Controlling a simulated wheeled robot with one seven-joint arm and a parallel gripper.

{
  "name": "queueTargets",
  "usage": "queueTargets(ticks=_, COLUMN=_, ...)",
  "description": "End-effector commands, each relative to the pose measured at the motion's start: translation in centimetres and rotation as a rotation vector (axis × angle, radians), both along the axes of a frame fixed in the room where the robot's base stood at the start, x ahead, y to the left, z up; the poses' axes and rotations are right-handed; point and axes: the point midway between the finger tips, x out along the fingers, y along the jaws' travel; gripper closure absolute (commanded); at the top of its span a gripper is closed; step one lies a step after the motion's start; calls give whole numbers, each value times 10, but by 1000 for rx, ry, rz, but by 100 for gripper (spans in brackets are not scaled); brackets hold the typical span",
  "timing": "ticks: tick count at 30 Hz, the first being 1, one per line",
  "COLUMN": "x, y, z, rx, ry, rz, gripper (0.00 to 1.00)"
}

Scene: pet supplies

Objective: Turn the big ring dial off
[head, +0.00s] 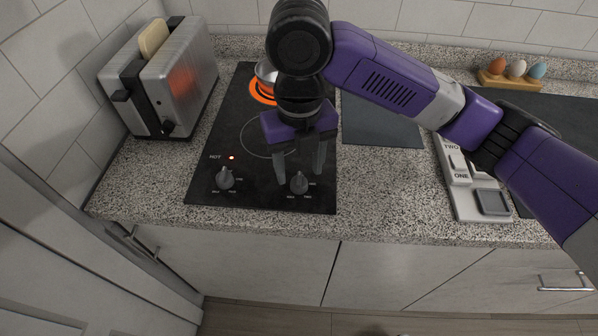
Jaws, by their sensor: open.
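The black cooktop (205,158) has two dark dials at its front edge: a left dial (225,178) and a right dial (299,183). Their small labels are too small to read, so I cannot tell which dial serves the big ring. The back ring (259,97) glows orange under a metal pot (265,72); the larger-looking front ring (243,143) is dark. My gripper (299,171) is open, pointing down, with its fingers apart just behind and above the right dial. I cannot tell whether they touch it.
A red light marked HOT (231,157) is lit. A toaster (176,80) with bread stands at left. A dark board (380,122) lies right of the cooktop. A panel with ONE and TWO labels (463,195) and an egg holder (510,82) are farther right. The counter's front strip (385,200) is clear.

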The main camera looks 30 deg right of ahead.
Motion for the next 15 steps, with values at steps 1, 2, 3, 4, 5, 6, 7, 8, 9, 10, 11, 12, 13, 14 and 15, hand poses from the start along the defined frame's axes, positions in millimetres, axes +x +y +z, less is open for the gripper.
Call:
queueTargets(ticks=1, x=1, y=-1, z=11, rx=-3, ry=-3, rz=0, gripper=47)
queueTargets(ticks=2, x=1, y=0, z=16, rx=-3, ry=-2, rz=1, gripper=47)
queueTargets(ticks=3, x=1, y=0, z=22, rx=-3, ry=-2, rz=2, gripper=47)
queueTargets(ticks=4, x=1, y=0, z=26, rx=-3, ry=-2, rz=1, gripper=47)
queueTargets(ticks=5, x=1, y=0, z=30, rx=-2, ry=-2, rz=1, gripper=47)
queueTargets(ticks=6, x=1, y=0, z=35, rx=-2, ry=-3, rz=0, gripper=47)
queueTargets(ticks=7, x=0, y=0, z=38, rx=-1, ry=-2, rz=1, gripper=47)
queueTargets(ticks=8, x=0, y=0, z=40, rx=-1, ry=-1, rz=1, gripper=47)
queueTargets(ticks=9, x=0, y=0, z=43, rx=-1, ry=-1, rz=2, gripper=47)
queueTargets(ticks=10, x=0, y=0, z=44, rx=-1, ry=-1, rz=2, gripper=47)
queueTargets(ticks=11, x=0, y=0, z=45, rx=-1, ry=-1, rz=2, gripper=47)
queueTargets(ticks=12, x=0, y=0, z=46, rx=-1, ry=0, rz=2, gripper=47)
queueTargets(ticks=13, x=0, y=0, z=46, rx=0, ry=0, rz=2, gripper=47)
queueTargets(ticks=14, x=0, y=1, z=46, rx=0, ry=1, rz=2, gripper=47)
queueTargets(ticks=15, x=0, y=1, z=46, rx=0, ry=1, rz=2, gripper=47)
